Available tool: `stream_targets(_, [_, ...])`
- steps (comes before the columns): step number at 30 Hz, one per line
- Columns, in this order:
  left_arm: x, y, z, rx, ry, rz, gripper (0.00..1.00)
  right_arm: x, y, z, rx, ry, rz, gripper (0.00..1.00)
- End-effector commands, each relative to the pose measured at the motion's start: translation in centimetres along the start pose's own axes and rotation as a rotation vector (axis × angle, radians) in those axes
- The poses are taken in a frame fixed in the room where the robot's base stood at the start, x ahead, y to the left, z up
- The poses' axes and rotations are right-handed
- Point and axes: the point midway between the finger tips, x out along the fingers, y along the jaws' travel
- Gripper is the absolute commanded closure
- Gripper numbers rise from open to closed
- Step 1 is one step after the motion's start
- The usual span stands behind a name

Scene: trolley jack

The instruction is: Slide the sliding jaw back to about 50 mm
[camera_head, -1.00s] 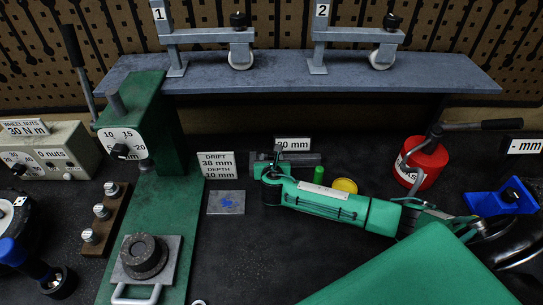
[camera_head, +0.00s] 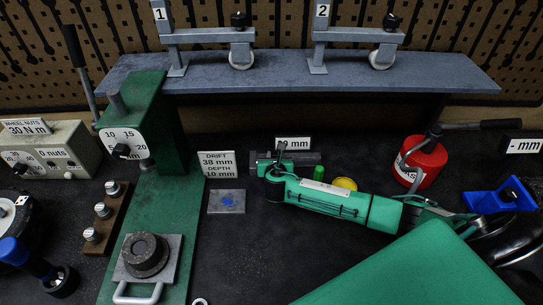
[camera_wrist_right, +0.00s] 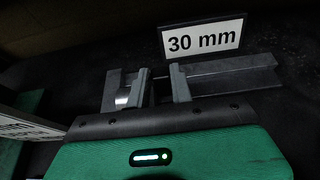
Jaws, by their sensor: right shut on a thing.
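The dark grey vice (camera_head: 308,158) lies behind my right gripper (camera_head: 276,160) in the head view. In the right wrist view its grey bar (camera_wrist_right: 235,78) runs across behind the fingers, and a bright metal part shows beside the left finger. My right gripper (camera_wrist_right: 160,85) is shut on the sliding jaw, which is mostly hidden between the fingers. A sign (camera_wrist_right: 203,38) behind the vice reads 30 mm; in the head view its number is partly covered by my gripper. My left gripper is not in view.
A small green cylinder (camera_head: 319,173) and a yellow round piece (camera_head: 344,184) are close to my right arm. A metal plate (camera_head: 227,201) and a drift sign (camera_head: 217,164) are to the left, beside the green press (camera_head: 190,215). A red can (camera_head: 422,163) stands to the right.

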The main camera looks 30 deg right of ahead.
Motion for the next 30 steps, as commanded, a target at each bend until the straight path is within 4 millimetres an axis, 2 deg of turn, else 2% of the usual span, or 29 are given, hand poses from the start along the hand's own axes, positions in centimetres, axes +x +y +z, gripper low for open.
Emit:
stream_targets(1, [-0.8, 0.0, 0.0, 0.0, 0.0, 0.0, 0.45, -0.1, -0.9, 0.2, -0.004, 0.001, -0.004, 1.0])
stream_targets(4, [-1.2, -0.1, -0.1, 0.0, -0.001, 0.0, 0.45, -0.1, -2.0, 0.2, -0.004, 0.001, -0.004, 1.0])
stream_targets(11, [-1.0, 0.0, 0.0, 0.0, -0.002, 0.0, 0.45, 0.0, -2.0, 0.0, -0.001, 0.0, -0.001, 1.0])
stream_targets(12, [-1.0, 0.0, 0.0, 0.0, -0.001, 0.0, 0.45, 0.0, -1.9, 0.0, -0.001, 0.0, -0.001, 0.76])
stream_targets(15, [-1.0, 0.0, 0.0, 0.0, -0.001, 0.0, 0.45, 0.0, -1.9, 0.0, -0.001, 0.0, -0.001, 0.56])
stream_targets(25, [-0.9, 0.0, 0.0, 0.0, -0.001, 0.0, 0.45, -0.1, -1.9, 0.0, -0.001, 0.0, -0.001, 0.55])
stream_targets(30, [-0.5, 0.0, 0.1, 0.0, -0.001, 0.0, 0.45, -1.4, -1.9, -0.1, -0.001, 0.0, 0.0, 0.55])
